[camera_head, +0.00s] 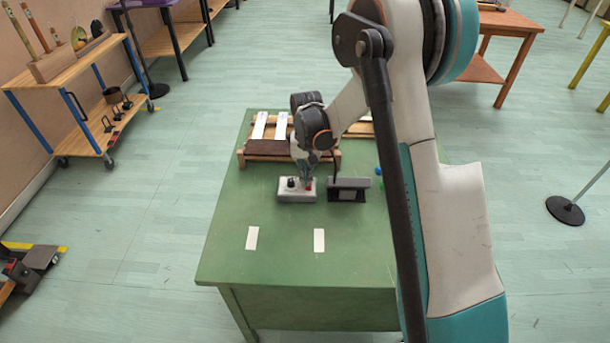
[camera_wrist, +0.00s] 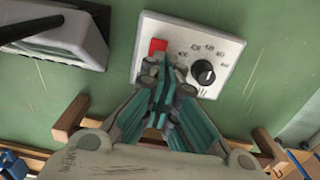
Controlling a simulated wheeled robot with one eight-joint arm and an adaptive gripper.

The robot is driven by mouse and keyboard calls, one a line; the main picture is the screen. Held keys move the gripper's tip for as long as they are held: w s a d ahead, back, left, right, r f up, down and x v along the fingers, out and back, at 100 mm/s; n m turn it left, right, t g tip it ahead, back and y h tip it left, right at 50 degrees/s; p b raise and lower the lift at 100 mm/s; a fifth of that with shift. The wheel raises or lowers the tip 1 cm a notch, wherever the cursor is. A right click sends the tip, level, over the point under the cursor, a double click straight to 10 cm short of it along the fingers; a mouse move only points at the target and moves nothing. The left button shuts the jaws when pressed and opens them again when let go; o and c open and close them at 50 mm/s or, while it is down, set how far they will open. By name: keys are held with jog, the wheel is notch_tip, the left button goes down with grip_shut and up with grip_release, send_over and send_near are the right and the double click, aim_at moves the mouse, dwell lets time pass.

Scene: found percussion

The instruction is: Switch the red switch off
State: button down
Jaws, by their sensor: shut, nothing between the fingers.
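The red switch (camera_wrist: 158,46) sits on a pale control box (camera_wrist: 190,28) with a black dial (camera_wrist: 203,72) and printed numbers beside it. In the head view the box (camera_head: 291,196) lies on the green table, with the red switch (camera_head: 309,186) at its right end. My gripper (camera_wrist: 161,62) is shut and empty, its fingertips right at the lower edge of the switch in the wrist view. I cannot tell whether they touch it. My gripper (camera_head: 307,180) also shows over the box in the head view. Which way the switch is tipped is not clear.
A dark device (camera_head: 348,189) stands close to the right of the box. A wooden rack with pale bars (camera_head: 282,126) lies behind it. Two white strips (camera_head: 252,238) mark the clear front of the green table (camera_head: 285,270).

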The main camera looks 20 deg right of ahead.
jog(key=shift+s+d+f, duration=0.3)
jog(key=shift+s+d, duration=0.1)
jog(key=shift+s, duration=0.05)
notch_tip(320, 180, up, 9)
jog(key=w, duration=0.1)
jog(key=shift+a+f, duration=0.2)
jog(key=shift+a, duration=0.05)
jog(key=shift+a, duration=0.1)
